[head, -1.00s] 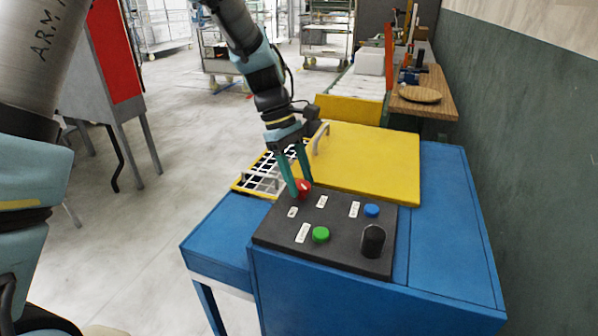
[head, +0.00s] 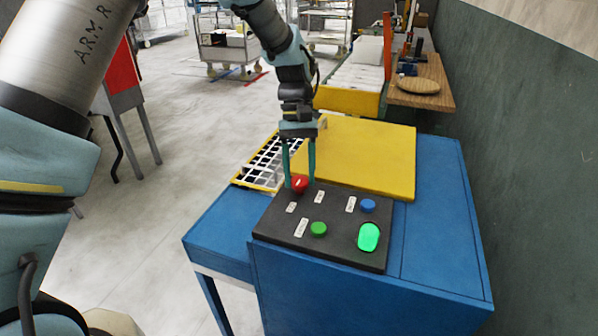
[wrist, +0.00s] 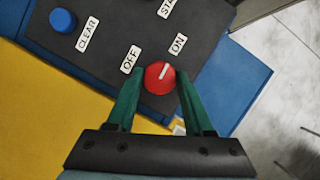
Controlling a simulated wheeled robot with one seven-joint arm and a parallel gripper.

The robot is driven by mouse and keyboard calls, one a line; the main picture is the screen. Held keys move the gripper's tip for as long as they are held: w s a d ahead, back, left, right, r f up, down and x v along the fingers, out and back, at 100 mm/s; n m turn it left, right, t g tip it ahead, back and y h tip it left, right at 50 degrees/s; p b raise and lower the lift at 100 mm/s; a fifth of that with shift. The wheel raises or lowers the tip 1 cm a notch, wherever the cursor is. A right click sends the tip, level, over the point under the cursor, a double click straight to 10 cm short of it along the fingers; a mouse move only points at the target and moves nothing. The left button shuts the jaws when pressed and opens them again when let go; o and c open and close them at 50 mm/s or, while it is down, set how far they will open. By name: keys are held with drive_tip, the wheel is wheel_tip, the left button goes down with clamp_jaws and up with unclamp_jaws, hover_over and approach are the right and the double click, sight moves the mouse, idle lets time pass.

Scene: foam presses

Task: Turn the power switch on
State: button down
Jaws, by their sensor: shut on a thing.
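The power switch is a round red knob (head: 299,185) with a white pointer line, at the far left corner of the black control panel (head: 279,236). In the wrist view the red knob (wrist: 157,84) sits below the OFF label (wrist: 130,60) and the ON label (wrist: 178,44). Its white line points toward ON. My gripper (head: 300,180) reaches down from above and is shut on the knob, with one green finger on each side. The lamp (head: 369,237) at the panel's near right glows green.
A green button (head: 319,229) and a blue button (head: 368,206) stand on the same panel, near the knob. Behind the panel is a yellow lid (head: 365,155), with a white grid (head: 262,160) to its left. A green wall (head: 535,170) bounds the right side.

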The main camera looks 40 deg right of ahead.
drive_tip(key=shift+m, duration=0.4)
drive_tip(key=shift+c, duration=1.5)
unclamp_jaws()
drive_tip(key=shift+r, duration=0.1)
drive_tip(key=b+v, duration=0.3)
drive_tip(key=v, duration=0.7)
drive_tip(key=shift+d+r, duration=0.2)
drive_tip(key=shift+r, duration=0.15)
